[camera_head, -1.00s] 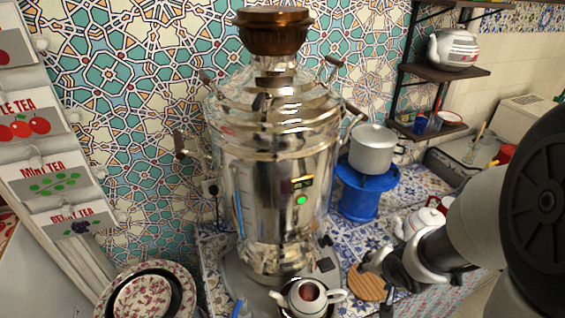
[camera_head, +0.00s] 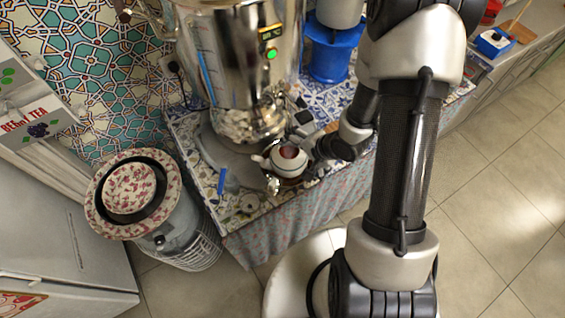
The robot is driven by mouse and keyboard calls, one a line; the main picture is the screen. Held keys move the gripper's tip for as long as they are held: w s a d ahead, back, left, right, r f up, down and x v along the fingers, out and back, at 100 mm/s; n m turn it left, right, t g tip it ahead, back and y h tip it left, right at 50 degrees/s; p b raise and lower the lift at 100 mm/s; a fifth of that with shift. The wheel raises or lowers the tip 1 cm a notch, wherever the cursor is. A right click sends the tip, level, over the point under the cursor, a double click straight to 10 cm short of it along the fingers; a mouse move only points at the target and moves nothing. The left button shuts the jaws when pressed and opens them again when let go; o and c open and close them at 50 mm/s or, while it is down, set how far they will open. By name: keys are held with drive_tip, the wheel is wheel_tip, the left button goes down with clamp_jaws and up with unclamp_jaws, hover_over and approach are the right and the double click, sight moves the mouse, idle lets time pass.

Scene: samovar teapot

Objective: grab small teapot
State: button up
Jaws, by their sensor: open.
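The small teapot (camera_head: 287,161) is pale, with an open top and something reddish inside. It stands upright on a dark round dish at the foot of the samovar (camera_head: 240,65), near the front edge of the table. My gripper (camera_head: 303,134) is open, close to the right and back side of the teapot. Its fingers are small and dark here, so I cannot tell whether one touches the pot. My wrist hides part of the table to the right.
A blue stand (camera_head: 328,55) with a metal pot (camera_head: 339,12) is behind to the right. A blue item (camera_head: 221,182) lies left of the teapot. Flowered plates (camera_head: 130,190) sit on a bin at the left. The tiled floor (camera_head: 490,190) at the right is clear.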

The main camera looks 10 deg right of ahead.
sight(288, 158)
drive_tip(key=b+x, duration=0.3)
drive_tip(key=x, duration=0.5)
drive_tip(key=shift+s, duration=0.1)
drive_tip(key=shift+r, duration=0.1)
drive_tip(key=shift+c, duration=0.5)
drive_tip(key=c, duration=1.1)
